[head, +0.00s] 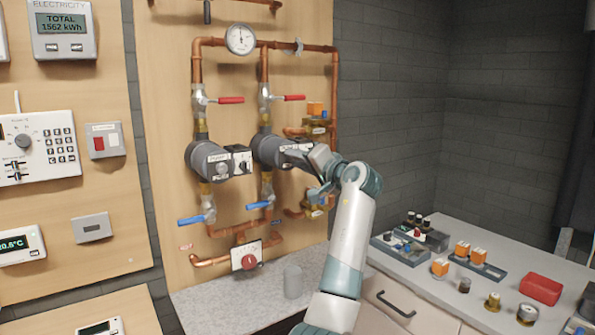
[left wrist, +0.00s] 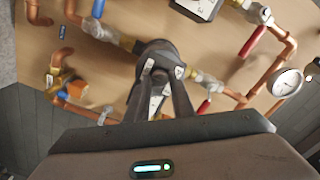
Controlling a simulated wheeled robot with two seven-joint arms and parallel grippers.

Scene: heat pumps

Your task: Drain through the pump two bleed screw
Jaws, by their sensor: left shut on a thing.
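Two dark grey pumps sit side by side in the copper pipework on the wooden board. The left pump (head: 207,161) shows its front with a knob and a small box. The right pump (head: 267,150), which I take as pump two, is partly covered by my left gripper (head: 308,160). In the left wrist view, my left gripper (left wrist: 151,68) has its fingertips close together at the middle of the pump's front (left wrist: 160,50). It is shut on the bleed screw there, which the fingers hide. My right gripper is in neither view.
Red-handled valves (head: 231,100) sit above the pumps and blue-handled valves (head: 192,219) below. A clear cup (head: 292,282) stands on the worktop under the board. The right counter (head: 440,289) holds trays of small parts and a red box (head: 541,289).

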